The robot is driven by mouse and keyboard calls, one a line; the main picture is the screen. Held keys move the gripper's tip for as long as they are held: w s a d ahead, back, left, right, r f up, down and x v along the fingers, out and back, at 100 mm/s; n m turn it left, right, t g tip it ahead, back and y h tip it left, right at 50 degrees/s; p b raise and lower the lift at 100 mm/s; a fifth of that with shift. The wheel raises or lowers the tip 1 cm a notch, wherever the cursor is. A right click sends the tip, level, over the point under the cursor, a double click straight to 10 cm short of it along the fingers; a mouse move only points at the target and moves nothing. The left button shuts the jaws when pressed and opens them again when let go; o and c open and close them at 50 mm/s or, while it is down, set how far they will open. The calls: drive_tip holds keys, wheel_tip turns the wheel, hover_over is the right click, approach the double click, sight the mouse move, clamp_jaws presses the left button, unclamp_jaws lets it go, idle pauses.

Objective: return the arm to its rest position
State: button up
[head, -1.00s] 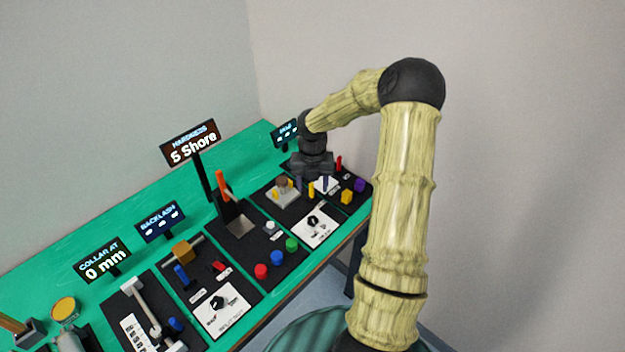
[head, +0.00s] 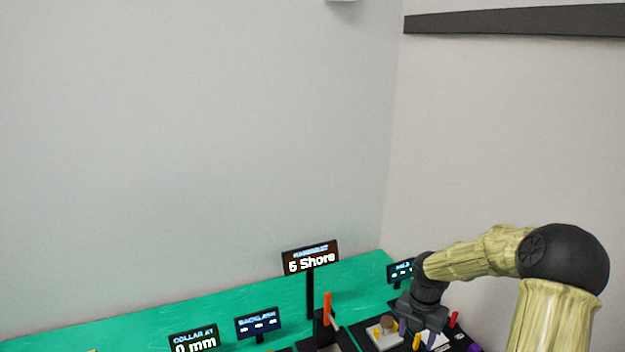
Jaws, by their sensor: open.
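My gripper (head: 415,328) is at the lower right of the head view, low over the far right end of the green bench (head: 120,334). It points down, above or beside a dark panel with a white plate (head: 386,338) and small coloured pieces. My arm reaches in from the right, bent at a high black joint. The gripper is open. I cannot tell whether its fingertips touch anything.
Display signs stand along the bench: a "6 Shore" sign (head: 311,258), a backlash sign (head: 258,324), a collar sign (head: 194,341) and a small sign (head: 400,270) behind the gripper. An orange lever (head: 327,309) stands upright. Walls close off the back and right; space above is clear.

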drive_tip(key=s+a+r+m+t, duration=0.1)
drive_tip(key=s+a+r+m, duration=0.2)
drive_tip(key=s+m, duration=0.3)
drive_tip(key=s+a+r+m, duration=0.2)
drive_tip(key=s+a+m, duration=0.3)
drive_tip(key=m, duration=0.7)
drive_tip(key=s+a+r+m+t, duration=0.1)
drive_tip(key=s+a+r+m, duration=0.2)
drive_tip(key=s+m, duration=0.3)
drive_tip(key=a+m, duration=0.1)
drive_tip(key=m, duration=0.3)
drive_tip(key=shift+s+a+r+t, duration=0.3)
drive_tip(key=shift+s+r, duration=0.05)
drive_tip(key=shift+s, duration=0.05)
